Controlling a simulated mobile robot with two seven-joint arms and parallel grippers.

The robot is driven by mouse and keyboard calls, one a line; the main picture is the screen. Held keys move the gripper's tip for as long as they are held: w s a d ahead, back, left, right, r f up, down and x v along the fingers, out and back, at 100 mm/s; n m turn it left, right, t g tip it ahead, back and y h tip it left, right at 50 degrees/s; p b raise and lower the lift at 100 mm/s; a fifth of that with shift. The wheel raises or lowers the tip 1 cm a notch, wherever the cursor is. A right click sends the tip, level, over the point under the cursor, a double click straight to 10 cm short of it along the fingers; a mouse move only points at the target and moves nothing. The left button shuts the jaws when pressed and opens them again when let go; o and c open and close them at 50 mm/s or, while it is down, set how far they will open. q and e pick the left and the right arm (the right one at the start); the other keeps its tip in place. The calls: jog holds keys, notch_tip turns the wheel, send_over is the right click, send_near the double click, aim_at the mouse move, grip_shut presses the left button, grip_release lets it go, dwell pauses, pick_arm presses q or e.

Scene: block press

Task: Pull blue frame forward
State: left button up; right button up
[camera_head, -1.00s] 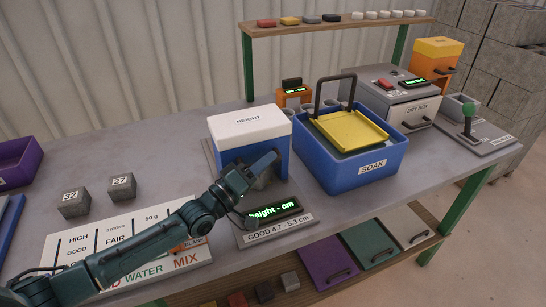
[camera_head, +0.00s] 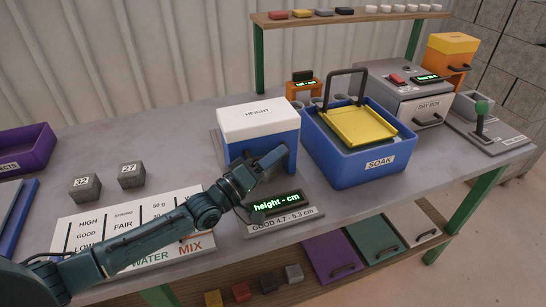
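A blue frame with a white top marked HEIGHT (camera_head: 259,138) stands on a grey base plate near the middle of the table. A green-lit display reading "height - cm" (camera_head: 278,203) sits in front of it. My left gripper (camera_head: 268,163) is at the frame's front opening, and its dark fingers overlap the blue side in the picture. Whether it touches the frame, and whether its fingers are open or shut, I cannot tell. Something grey shows behind the fingers, mostly hidden. My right gripper is not in view.
A blue SOAK tub (camera_head: 361,172) with a yellow tray stands close to the right of the frame. Grey blocks 32 (camera_head: 85,187) and 27 (camera_head: 131,175) and a HIGH/GOOD/LOW board (camera_head: 98,229) are on the left. A purple bin (camera_head: 28,150) is at the left edge.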

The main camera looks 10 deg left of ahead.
pick_arm(q)
jog(key=shift+s+a+f, duration=0.1)
jog(key=shift+a, duration=0.05)
jog(key=r+b+v, duration=0.1)
jog(key=r+v, duration=0.1)
jog(key=v, duration=1)
jog(key=shift+s+a+r, duration=0.3)
jog(key=shift+s, duration=0.15)
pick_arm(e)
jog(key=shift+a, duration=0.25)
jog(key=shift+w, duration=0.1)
